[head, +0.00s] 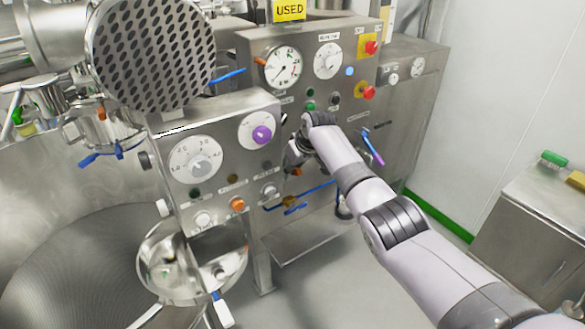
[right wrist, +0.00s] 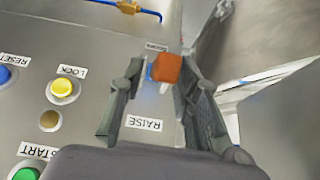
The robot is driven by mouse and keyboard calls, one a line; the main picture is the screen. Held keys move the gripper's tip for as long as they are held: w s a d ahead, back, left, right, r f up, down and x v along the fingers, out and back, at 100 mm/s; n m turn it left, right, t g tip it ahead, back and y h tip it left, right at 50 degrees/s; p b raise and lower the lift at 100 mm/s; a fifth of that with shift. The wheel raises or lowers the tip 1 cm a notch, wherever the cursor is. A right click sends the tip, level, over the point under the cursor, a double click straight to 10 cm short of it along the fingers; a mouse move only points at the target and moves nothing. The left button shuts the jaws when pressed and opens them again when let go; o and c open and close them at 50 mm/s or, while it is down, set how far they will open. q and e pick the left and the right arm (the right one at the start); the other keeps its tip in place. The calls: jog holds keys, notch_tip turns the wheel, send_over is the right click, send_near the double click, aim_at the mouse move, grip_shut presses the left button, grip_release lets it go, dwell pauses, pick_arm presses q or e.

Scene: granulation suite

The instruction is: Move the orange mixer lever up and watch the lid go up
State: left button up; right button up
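The orange lever (right wrist: 167,68) shows in the right wrist view on a grey panel, above a RAISE label. Its orange tip lies between the two fingers of my right gripper (right wrist: 163,85). The fingers stand apart, with a gap on the left side; the right finger is close to the lever, and I cannot tell if it touches. In the head view my right gripper (head: 296,158) is at the side of the front control panel, partly hidden by its wrist. My left gripper is not in view. I cannot tell for sure which part is the mixer lid.
The front panel (head: 222,165) carries dials and an orange knob (head: 237,204). A large perforated disc (head: 150,52) hangs at upper left. Blue-handled valves (head: 371,147) stick out near my right arm. A steel cabinet (head: 530,235) stands at right; floor shows between.

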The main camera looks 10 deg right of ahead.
dwell(0.3)
jog(key=shift+s+r, duration=0.1)
jog(key=shift+r, duration=0.05)
jog(key=v, duration=1.1)
jog(key=shift+s+d+r, duration=0.15)
jog(key=shift+s+r, duration=0.05)
jog(key=shift+r, duration=0.1)
dwell(2.2)
